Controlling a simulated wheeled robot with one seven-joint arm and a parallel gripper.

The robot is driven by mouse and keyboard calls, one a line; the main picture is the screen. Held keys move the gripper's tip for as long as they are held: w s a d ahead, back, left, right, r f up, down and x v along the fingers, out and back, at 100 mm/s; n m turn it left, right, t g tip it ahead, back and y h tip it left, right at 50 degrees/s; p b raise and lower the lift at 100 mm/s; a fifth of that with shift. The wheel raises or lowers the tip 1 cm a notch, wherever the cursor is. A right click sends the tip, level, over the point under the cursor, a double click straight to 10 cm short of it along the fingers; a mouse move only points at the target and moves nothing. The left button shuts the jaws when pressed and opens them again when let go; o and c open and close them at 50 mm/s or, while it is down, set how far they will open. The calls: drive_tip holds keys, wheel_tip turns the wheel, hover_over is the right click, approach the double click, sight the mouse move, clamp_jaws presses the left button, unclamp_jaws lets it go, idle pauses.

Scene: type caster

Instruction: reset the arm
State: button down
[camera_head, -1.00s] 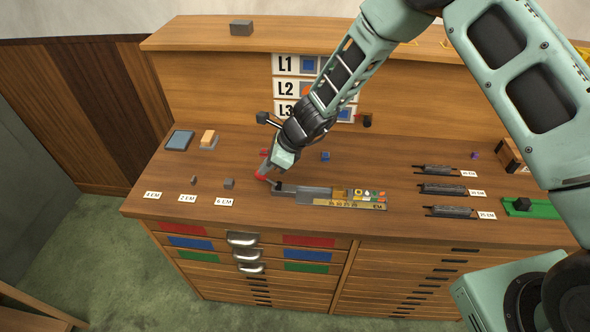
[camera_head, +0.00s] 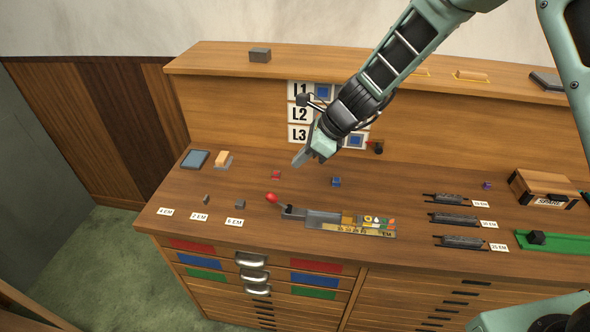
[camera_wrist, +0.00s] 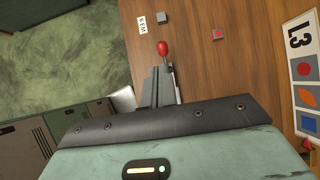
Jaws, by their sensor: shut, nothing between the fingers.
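My gripper (camera_head: 303,157) hangs in the air above the back of the wooden bench top (camera_head: 170,200), in front of the L1, L2, L3 panel. It is shut and empty. On the bench below and in front of it lies the grey composing tray with a red-knobbed lever (camera_head: 271,197). The red knob also shows in the wrist view (camera_wrist: 162,47), apart from the gripper. In the wrist view the gripper's own body covers the lower part, and the fingertips are hard to make out.
A small red block (camera_head: 276,175) and a blue block (camera_head: 336,182) sit near the tray. A label panel (camera_head: 299,115) stands behind the gripper. Dark bars (camera_head: 453,219), a wooden box (camera_head: 543,189) and a green tray (camera_head: 560,242) are at right. Drawers are below.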

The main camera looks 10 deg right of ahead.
drive_tip(key=shift+d+r, duration=0.15)
drive_tip(key=shift+r, duration=0.15)
idle(0.4)
drive_tip(key=s+a+r+n+g+h+b, duration=0.1)
drive_tip(key=s+n+b, duration=0.2)
drive_tip(key=s+n, duration=0.6)
drive_tip(key=s+a+r+n+g+h+b, duration=0.15)
drive_tip(key=s+n+b, duration=0.25)
drive_tip(key=s+n, duration=0.45)
drive_tip(key=s+d+f+n+h+b, duration=0.1)
drive_tip(key=s+d+n+h, duration=0.1)
drive_tip(key=s+d+n, duration=0.2)
drive_tip(key=s+d+n+h+b, duration=0.1)
drive_tip(key=s+d+n, duration=0.4)
drive_tip(key=s, duration=0.5)
drive_tip(key=shift+s+f+n+t+h+b, duration=0.25)
drive_tip(key=shift+f+n+t+h+b, duration=0.15)
drive_tip(key=shift+n+b, duration=0.55)
drive_tip(key=shift+d, duration=0.1)
